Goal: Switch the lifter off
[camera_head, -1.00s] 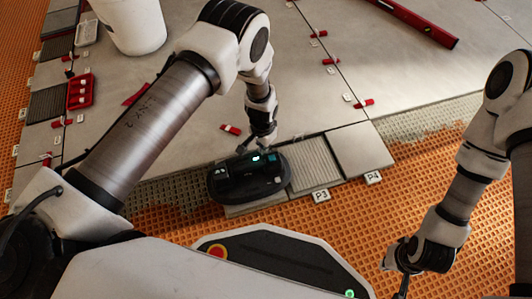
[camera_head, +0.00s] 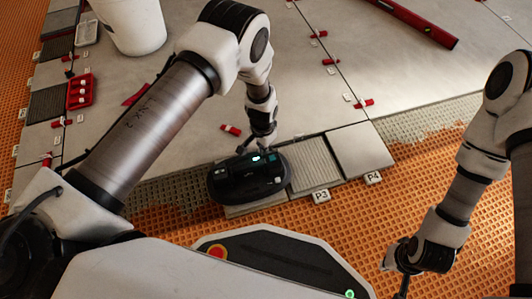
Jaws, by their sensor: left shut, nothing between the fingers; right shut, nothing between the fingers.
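The lifter (camera_head: 247,180) is a black oval device lying over a tile near the P3 marker, at the edge of the laid tiles. A small cyan-white light glows on its top, near the far edge. My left gripper (camera_head: 255,148) is shut and empty, pointing down at the far edge of the lifter beside the light. I cannot tell whether its fingertips touch the lifter. My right gripper (camera_head: 398,284) is shut and empty, low at the right over the orange mat, away from the lifter.
Bare tiles marked P3 (camera_head: 321,196) and P4 (camera_head: 373,178) lie right of the lifter. Red clips (camera_head: 230,129) dot the tile joints. A white bucket (camera_head: 135,25), a red tray (camera_head: 80,92) and a red level (camera_head: 415,20) stand or lie further back.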

